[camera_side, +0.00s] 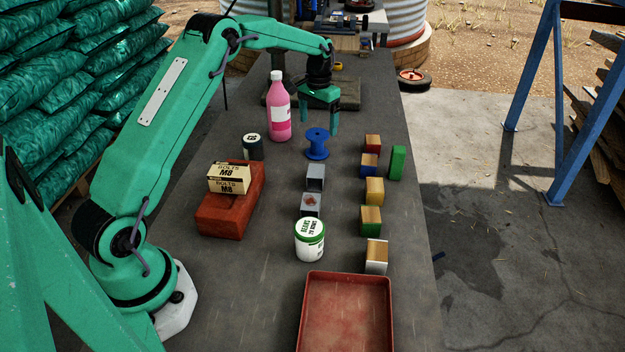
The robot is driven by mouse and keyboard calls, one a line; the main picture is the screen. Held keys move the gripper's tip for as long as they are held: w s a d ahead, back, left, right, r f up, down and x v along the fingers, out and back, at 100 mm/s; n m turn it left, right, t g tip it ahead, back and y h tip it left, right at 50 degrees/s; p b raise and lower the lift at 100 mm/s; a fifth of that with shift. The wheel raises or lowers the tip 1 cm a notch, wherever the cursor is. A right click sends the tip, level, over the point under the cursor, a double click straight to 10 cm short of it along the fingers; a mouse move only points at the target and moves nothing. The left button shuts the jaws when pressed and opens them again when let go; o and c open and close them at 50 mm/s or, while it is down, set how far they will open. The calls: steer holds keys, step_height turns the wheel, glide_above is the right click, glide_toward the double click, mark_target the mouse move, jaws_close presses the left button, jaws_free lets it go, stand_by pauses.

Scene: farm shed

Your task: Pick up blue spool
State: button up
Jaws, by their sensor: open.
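The blue spool (317,143) stands upright on the grey table, right of a pink bottle. My gripper (319,124) points down from the end of my green arm, above and around the far side of the spool. Its two fingers are apart, one to the left and one to the right of the spool's top. It looks empty. I cannot tell whether the fingers touch the spool.
The pink bottle (279,110) stands close left of the gripper. Several coloured blocks (374,190) line the right side. Grey blocks (315,177), a white tub (309,240) and a red tray (346,278) are nearer. A bolts box (229,179) lies on a red brick (222,218).

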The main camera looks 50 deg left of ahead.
mark_target(317, 134)
steer(key=shift+f, duration=1.3)
steer(key=shift+f, duration=0.1)
steer(key=shift+s+f, duration=0.1)
steer(key=shift+f, duration=2.4)
steer(key=c, duration=1.1)
